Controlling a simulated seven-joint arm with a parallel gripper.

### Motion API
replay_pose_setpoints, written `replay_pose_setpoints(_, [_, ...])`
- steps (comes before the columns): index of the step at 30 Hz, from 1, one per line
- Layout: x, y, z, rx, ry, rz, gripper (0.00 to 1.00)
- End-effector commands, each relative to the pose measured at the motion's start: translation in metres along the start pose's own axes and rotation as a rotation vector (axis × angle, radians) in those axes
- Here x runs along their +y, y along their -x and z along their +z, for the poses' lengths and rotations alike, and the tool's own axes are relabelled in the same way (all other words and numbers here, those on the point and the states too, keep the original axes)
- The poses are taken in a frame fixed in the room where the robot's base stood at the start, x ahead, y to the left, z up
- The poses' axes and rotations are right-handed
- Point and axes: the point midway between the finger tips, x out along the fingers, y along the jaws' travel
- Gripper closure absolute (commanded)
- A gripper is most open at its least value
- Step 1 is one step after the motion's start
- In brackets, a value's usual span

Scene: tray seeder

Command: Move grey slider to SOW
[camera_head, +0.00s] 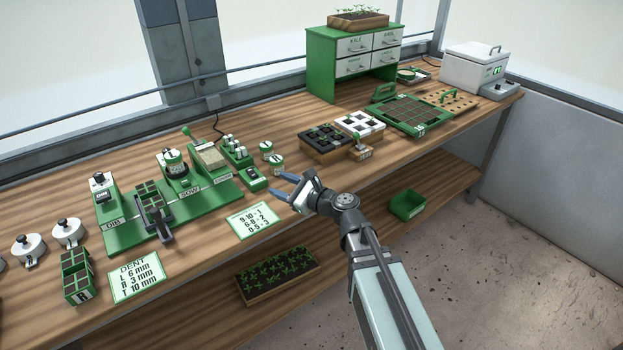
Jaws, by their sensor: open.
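A green seeder base (205,210) stands on the left half of the bench, with a DIB label (114,223) at its left and a SOW label (188,192) further right. A green gridded carriage with a dark grey handle (163,228), which looks like the grey slider, sits between the two labels, nearer DIB. The handle sticks out towards the bench's front edge. My gripper (282,186) is open and empty, with blue fingertips pointing left. It is over the bench's front part, right of the seeder and well apart from the slider.
A number card (251,220) lies between the seeder and my gripper, and a DENT card (136,277) lies front left. Small round tins (276,164) stand close behind my gripper. A green switch box (252,179) is left of it. Black and white trays (327,141) are further right.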

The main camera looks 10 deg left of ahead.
Motion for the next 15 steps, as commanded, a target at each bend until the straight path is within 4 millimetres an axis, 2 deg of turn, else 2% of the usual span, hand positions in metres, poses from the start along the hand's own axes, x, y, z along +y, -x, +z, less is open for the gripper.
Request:
replay_pose_setpoints(9, [-0.041,0.021,-0.023,0.059,0.069,-0.090,0.51])
replay_pose_setpoints(15, [-0.059,0.031,-0.033,0.087,0.101,-0.129,0.51])
